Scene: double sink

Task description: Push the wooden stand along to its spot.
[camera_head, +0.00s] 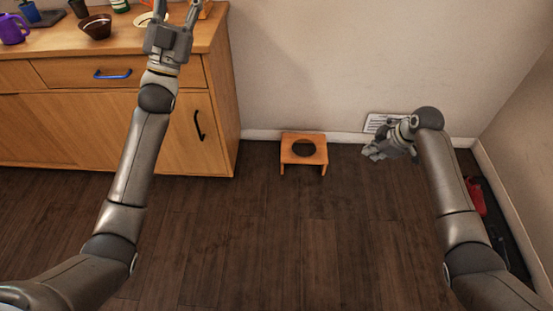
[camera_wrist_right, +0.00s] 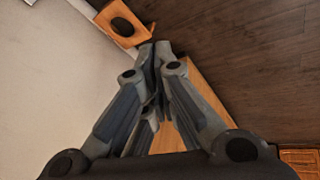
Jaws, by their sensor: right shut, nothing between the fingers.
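The wooden stand (camera_head: 288,150) is a low orange-brown stool with a dark round patch on top. It stands upright on the dark floor close to the back wall, right of the cabinet. My right gripper (camera_head: 370,151) is shut and empty, to the right of the stand with a gap between them. In the right wrist view the closed fingertips (camera_wrist_right: 155,48) appear just below the stand (camera_wrist_right: 106,16), partly overlapping its near edge. My left gripper (camera_head: 174,14) is open over the cabinet top, away from the stand.
The wooden cabinet (camera_head: 222,90) stands at left, with a brown bowl (camera_head: 96,27) and a purple mug (camera_head: 12,28) on top. A white vent-like panel (camera_head: 378,122) is low on the wall behind my right gripper. A red object (camera_head: 475,196) lies at far right. The central floor is clear.

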